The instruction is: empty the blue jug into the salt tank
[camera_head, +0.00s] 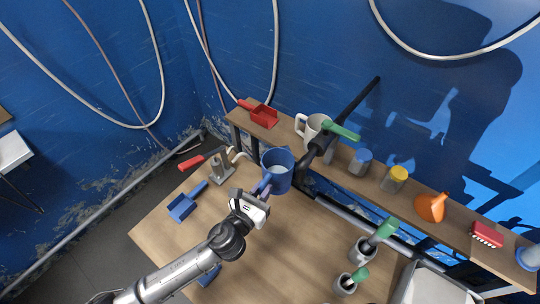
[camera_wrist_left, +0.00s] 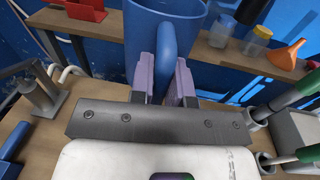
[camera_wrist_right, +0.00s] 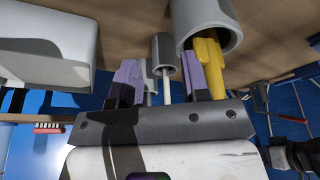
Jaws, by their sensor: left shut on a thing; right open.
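The blue jug (camera_head: 277,172) is held in front of the shelf, its open top facing up in the head view. My left gripper (camera_head: 263,189) is shut on its handle. In the left wrist view the handle of the jug (camera_wrist_left: 165,35) stands between the purple fingers of the gripper (camera_wrist_left: 164,75). A pale open-topped box (camera_head: 432,287), perhaps the salt tank, stands at the lower right and is cut off by the frame. My right gripper (camera_wrist_right: 165,85) is open and shows only in its own wrist view, near grey cylinders.
Grey holders with green-handled tools (camera_head: 362,250) stand between the jug and the box. The back shelf carries a white mug (camera_head: 312,127), jars, an orange funnel (camera_head: 430,207) and a red brush (camera_head: 487,235). A blue scoop (camera_head: 184,206) lies left. The middle tabletop is clear.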

